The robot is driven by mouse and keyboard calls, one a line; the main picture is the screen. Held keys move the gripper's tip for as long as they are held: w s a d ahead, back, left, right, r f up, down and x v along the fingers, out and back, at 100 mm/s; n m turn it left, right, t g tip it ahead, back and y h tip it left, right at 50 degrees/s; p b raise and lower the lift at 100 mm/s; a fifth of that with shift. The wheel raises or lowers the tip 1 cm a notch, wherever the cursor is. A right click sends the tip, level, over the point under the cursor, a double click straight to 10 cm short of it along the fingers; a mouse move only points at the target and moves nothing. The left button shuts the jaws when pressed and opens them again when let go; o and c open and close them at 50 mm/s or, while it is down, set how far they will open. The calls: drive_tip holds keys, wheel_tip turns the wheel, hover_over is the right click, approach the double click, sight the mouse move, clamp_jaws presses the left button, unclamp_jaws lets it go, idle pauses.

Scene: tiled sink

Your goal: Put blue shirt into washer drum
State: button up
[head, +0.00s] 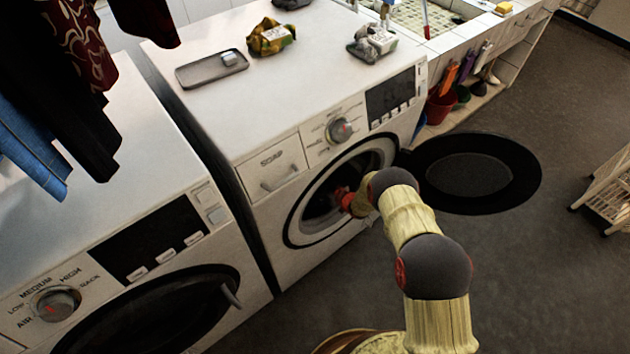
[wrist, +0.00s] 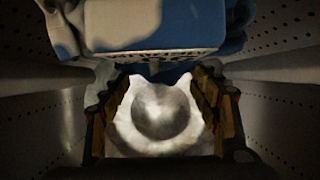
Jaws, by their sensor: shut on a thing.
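My gripper (wrist: 157,76) is inside the open washer drum (head: 318,200) of the right-hand machine. In the head view, my arm reaches through the round opening and the fingertips are hidden in the dark drum. In the wrist view, a blue cloth bundle, the blue shirt (wrist: 180,22), with a pale tag lies at the top of the picture, at the fingertips. The fingers are shut on it. Perforated drum walls (wrist: 280,60) show at both sides, with a pale, round-centred surface between the fingers. The exact contact is too dark to see.
The washer's round black door (head: 470,174) stands open to the right. A second front-loader (head: 150,310) with its door shut stands at left. Two tagged bundles (head: 271,37) (head: 372,44) and a grey tray (head: 205,70) sit on the washer. Clothes hang at upper left.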

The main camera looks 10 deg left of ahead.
drive_tip(key=o, duration=1.8)
drive_tip(key=shift+s+d, duration=0.1)
drive_tip(key=v, duration=1.1)
drive_tip(key=shift+s+d+r, duration=0.15)
drive_tip(key=shift+d+r, duration=0.05)
drive_tip(key=shift+d, duration=0.1)
